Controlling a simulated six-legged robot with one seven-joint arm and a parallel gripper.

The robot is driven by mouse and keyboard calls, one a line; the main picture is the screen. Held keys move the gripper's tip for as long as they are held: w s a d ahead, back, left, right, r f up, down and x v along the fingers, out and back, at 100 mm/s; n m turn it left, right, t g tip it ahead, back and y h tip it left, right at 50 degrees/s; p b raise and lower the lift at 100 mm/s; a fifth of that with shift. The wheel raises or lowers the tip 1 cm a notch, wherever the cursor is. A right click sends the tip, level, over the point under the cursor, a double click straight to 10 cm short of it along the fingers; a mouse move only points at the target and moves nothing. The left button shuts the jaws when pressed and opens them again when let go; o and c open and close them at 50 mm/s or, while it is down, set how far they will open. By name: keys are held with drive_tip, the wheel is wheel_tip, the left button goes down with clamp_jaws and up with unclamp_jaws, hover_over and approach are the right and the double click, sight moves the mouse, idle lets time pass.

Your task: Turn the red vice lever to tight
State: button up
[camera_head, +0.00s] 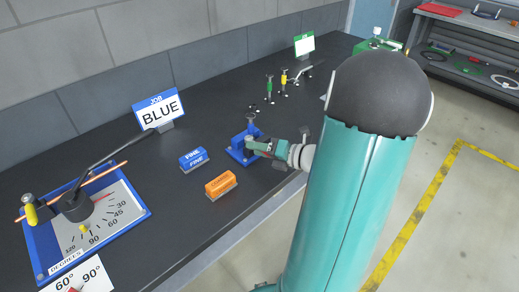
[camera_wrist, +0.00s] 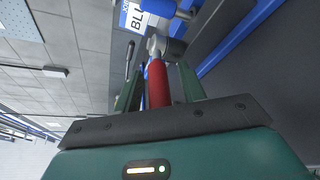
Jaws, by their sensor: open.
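The blue vice (camera_head: 240,155) stands on the dark bench in the head view, next to my gripper (camera_head: 258,147). In the wrist view the red lever (camera_wrist: 158,83) runs between the two green fingers of my gripper (camera_wrist: 159,80). The fingers are open, one on each side of the lever. I cannot tell whether either finger touches it. The lever's far end meets a grey joint near blue vice parts. In the head view the lever is hidden by my gripper, and its tight mark cannot be made out.
An orange block (camera_head: 221,184) and a blue FINE block (camera_head: 194,159) lie left of the vice. A BLUE job sign (camera_head: 159,108) stands behind. A degree-scale bender (camera_head: 85,215) is at the left. Small green and yellow tools (camera_head: 284,80) stand farther right. Bench surface around the vice is mostly clear.

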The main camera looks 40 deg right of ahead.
drive_tip(key=shift+c, duration=0.2)
clamp_jaws()
